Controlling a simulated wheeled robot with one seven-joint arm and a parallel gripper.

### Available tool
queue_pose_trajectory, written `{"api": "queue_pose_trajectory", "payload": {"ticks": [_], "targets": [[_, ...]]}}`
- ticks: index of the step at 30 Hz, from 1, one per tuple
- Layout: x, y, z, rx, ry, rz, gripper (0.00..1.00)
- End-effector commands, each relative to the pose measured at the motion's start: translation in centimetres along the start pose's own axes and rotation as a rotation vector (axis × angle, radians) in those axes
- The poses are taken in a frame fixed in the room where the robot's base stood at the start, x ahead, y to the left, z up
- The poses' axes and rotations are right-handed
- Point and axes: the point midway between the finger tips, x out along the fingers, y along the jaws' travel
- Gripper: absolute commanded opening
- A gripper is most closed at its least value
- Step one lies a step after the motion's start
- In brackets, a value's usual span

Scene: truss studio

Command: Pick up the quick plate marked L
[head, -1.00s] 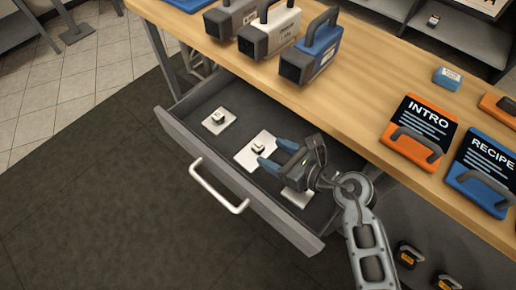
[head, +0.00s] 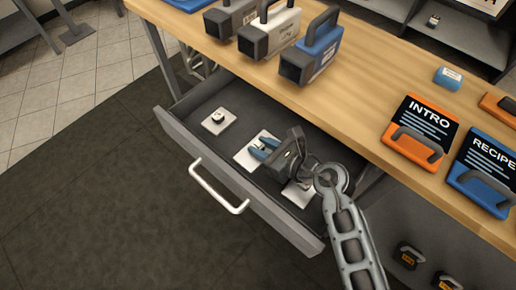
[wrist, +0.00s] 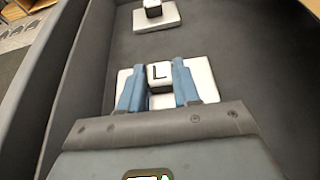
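The quick plate marked L (wrist: 206,80) is a white plate with a raised block on top, and the black L shows on that block in the wrist view. It lies in the open drawer, and in the head view its white plate (head: 244,156) is partly hidden by my gripper. My gripper (wrist: 162,80) has blue fingers, one on each side of the L block. In the head view my gripper (head: 264,149) is low in the drawer over this plate. The fingers stand close to the block's sides; whether they press on it is hard to see.
A second white plate (head: 219,121) with a block lies farther left in the drawer, and a third (head: 300,194) lies to the right, partly under my arm. The drawer front with its handle (head: 219,187) is pulled out. The wooden tabletop (head: 375,75) overhangs behind, bearing cameras and signs.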

Motion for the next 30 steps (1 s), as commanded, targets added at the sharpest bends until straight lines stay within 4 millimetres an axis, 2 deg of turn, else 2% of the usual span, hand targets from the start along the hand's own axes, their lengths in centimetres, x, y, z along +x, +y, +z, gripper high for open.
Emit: {"api": "queue_pose_trajectory", "payload": {"ticks": [1,9,17,23,28,30], "targets": [[0.0,0.0,0.0,0.000,0.000,0.000,0.23],[0.0,0.0,0.0,0.000,0.000,0.000,0.00],[-0.1,0.0,0.1,-0.001,0.000,0.000,0.00],[-0.6,0.0,1.6,-0.002,-0.002,-0.001,0.00],[-2.0,-0.1,4.3,-0.003,-0.003,-0.002,0.00],[-4.0,-0.4,4.1,0.001,-0.001,-0.005,0.00]]}}
